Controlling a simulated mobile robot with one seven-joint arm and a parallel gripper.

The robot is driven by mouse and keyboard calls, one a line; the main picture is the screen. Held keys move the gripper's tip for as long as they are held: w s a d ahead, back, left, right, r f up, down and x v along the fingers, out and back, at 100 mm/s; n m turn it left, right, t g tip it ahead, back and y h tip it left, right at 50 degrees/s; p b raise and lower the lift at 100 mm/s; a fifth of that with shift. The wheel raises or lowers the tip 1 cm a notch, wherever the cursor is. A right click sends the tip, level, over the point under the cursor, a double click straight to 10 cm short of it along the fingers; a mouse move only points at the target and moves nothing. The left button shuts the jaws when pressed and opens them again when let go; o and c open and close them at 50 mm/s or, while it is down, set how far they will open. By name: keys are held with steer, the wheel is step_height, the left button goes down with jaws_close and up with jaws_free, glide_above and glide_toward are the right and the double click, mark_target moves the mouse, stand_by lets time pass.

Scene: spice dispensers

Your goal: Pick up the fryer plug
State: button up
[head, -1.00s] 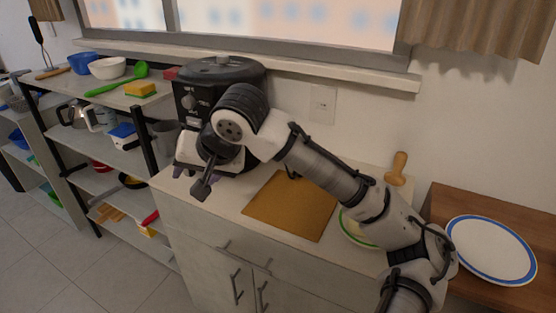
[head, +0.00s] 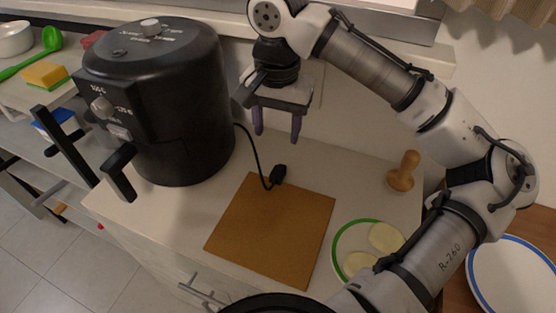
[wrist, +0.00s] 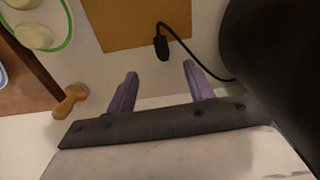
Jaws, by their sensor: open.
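The fryer plug (head: 278,174) is a small black plug on the end of a black cord. It lies at the back edge of the brown cutting board, and it also shows in the wrist view (wrist: 162,47). The cord runs back to the black air fryer (head: 165,110) on the left. My gripper (head: 277,137) points down above the counter behind the plug, empty, its two purple fingers apart. In the wrist view (wrist: 160,75) the plug appears just beyond the fingertips, between their lines, and not touched.
The brown cutting board (head: 270,230) lies on the counter. To the right are a green-rimmed plate (head: 340,238) with pale round pieces and a wooden masher (head: 403,172). The air fryer stands close to my gripper's left. The wall is behind it.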

glide_above(276, 174)
steer(key=f, duration=0.7)
steer(key=shift+s+f, duration=0.15)
steer(key=shift+s, duration=0.15)
steer(key=shift+w+f+p, duration=0.15)
steer(key=shift+f+p, duration=0.25)
steer(key=shift+f, duration=1.1)
steer(key=shift+w+f+p, duration=0.1)
steer(key=shift+f+p, duration=0.25)
steer(key=shift+f, duration=1.1)
steer(key=shift+c, duration=0.4)
steer(key=c, duration=1)
